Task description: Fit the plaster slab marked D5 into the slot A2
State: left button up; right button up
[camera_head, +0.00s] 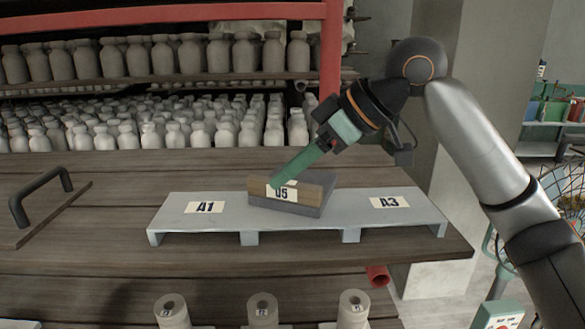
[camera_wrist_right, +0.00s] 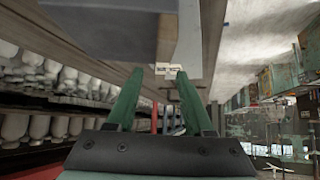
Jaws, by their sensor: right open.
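The plaster slab marked D5 (camera_head: 315,196) is a grey block with a brown front face and a white label. It sits over the middle of the grey rack (camera_head: 170,222), between the labels A1 and A3, turned slightly against the rack. It covers the middle place, so no A2 label shows and I cannot tell whether it is seated. My right gripper (camera_head: 279,184) is at the slab's front left, overlapping its label. In the right wrist view its green fingers (camera_wrist_right: 160,78) are apart, with the grey slab (camera_wrist_right: 105,28) beyond the tips. My left gripper is not in view.
A dark board with a handle (camera_head: 42,195) lies at the left of the wooden bench (camera_head: 90,240). Several labelled white rolls (camera_head: 262,308) stand below the front edge. Shelves of pale bottles (camera_head: 150,130) and a red post (camera_head: 331,50) stand behind.

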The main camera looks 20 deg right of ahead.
jog(key=v, duration=1.2)
jog(key=shift+r, duration=0.45)
jog(key=shift+f, duration=0.1)
